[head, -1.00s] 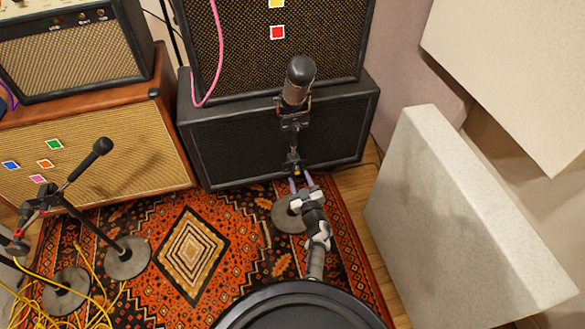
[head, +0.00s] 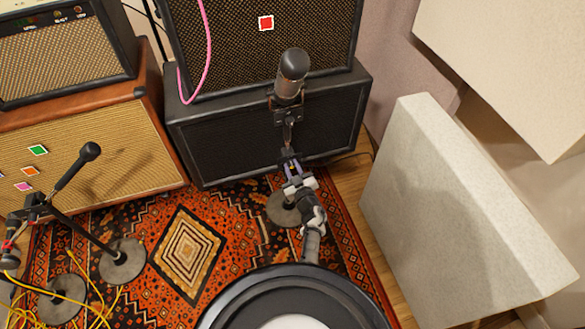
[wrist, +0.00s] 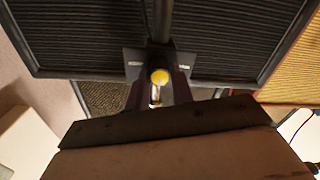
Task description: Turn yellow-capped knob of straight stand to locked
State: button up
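The straight stand carries a large dark microphone (head: 292,72) in a cradle at its top, and its round grey base (head: 284,208) rests on the rug. In the wrist view, the yellow-capped knob (wrist: 159,76) is at the centre, on the dark upright pole (wrist: 161,22). My gripper (head: 291,163) is at the stand below the microphone. In the wrist view, its two fingers (wrist: 159,88) are apart, one on each side of the knob, with small gaps showing. Contact with the knob cannot be told. In the head view the fingers mostly hide the knob.
A black amp cabinet (head: 220,145) stands close behind the stand. A pale acoustic panel (head: 465,215) leans at the right. Another microphone stand (head: 82,225) and yellow cables (head: 95,300) are at the left. The patterned rug (head: 190,250) has free room.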

grip_shut()
jog(key=shift+r+m, duration=0.1)
jog(key=shift+m, duration=0.2)
jog(key=m+p, duration=0.2)
jog(key=shift+m, duration=0.4)
jog(key=m+p, duration=0.1)
jog(key=m, duration=0.3)
jog(key=shift+d+m, duration=0.1)
jog(key=shift+m, duration=0.3)
jog(key=m+p, duration=0.1)
jog(key=m, duration=0.4)
jog(key=shift+w+m+p, duration=0.1)
jog(key=shift+m+p, duration=0.25)
jog(key=shift+m, duration=2.05)
